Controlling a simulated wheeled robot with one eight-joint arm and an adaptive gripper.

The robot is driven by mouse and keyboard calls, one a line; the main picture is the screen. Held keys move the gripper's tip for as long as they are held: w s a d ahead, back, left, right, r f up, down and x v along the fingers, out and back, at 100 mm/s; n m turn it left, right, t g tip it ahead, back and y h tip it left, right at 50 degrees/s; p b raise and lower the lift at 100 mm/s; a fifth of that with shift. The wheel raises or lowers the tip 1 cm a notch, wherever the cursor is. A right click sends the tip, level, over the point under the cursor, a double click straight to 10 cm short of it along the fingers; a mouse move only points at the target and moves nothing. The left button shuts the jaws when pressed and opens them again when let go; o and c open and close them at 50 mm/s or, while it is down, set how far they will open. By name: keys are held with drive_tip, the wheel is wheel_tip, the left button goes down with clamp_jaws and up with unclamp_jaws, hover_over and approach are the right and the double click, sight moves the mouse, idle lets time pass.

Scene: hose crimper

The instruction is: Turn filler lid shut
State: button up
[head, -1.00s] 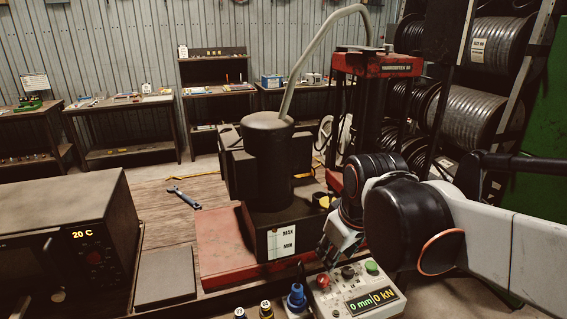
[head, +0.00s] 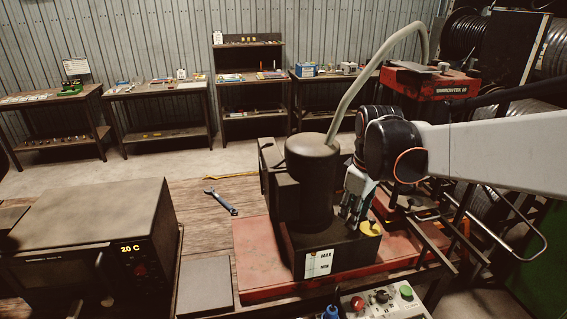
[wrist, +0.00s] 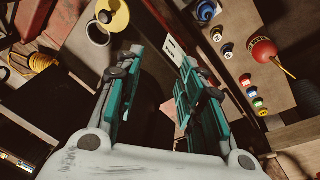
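The yellow filler lid (head: 370,228) sits on top of the black tank (head: 345,250), right of the dark cylinder, beside the MAX/MIN label. In the wrist view the yellow lid (wrist: 117,14) is at the top left, next to a pale ring around a dark opening (wrist: 98,34). The ring looks uncovered, with the lid off to its side. My gripper (head: 352,212) is just left of the lid and close to it in the head view. In the wrist view my gripper (wrist: 159,60) has its teal fingers apart with nothing between them. Contact with the lid cannot be told.
The tall dark cylinder (head: 312,180) stands close to my gripper's left, with a grey hose (head: 375,72) behind. A control box (head: 385,300) is in front. An oven (head: 90,235) and a blue wrench (head: 220,201) are to the left.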

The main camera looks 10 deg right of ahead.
wheel_tip(320, 180, up, 4)
drive_tip(key=n+g+p, duration=0.2)
drive_tip(key=p, duration=0.6)
hover_over(373, 220)
drive_tip(key=f, duration=1.3)
drive_tip(key=shift+w+d+f+p, duration=0.1)
drive_tip(key=shift+w+f+p, duration=0.1)
drive_tip(key=shift+f+p, duration=0.15)
clamp_jaws()
